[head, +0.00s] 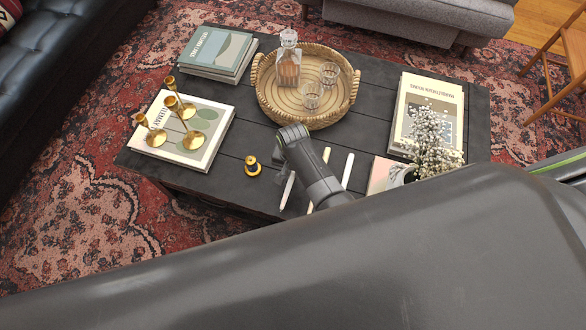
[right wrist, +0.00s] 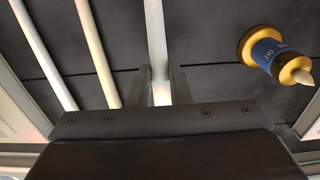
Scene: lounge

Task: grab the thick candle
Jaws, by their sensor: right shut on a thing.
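Three slim sticks that look like candles lie on the dark coffee table (head: 250,140). My right gripper (right wrist: 160,75) is shut on the white candle (right wrist: 155,30), which runs between its fingers. In the head view that candle (head: 287,191) is partly hidden by my arm. A cream candle (right wrist: 95,45) and another white candle (right wrist: 42,55) lie beside it; they also show in the head view, the cream one (head: 326,155) and the white one (head: 347,170). I cannot clearly tell which is thickest. My left gripper is not in view.
A gold and blue spool-like object (right wrist: 268,52) with a pale tip stands near my right gripper. Gold candlesticks (head: 188,140) stand on a book at left. A wicker tray (head: 262,100) holds a decanter and glasses. White flowers (head: 435,145) stand at right.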

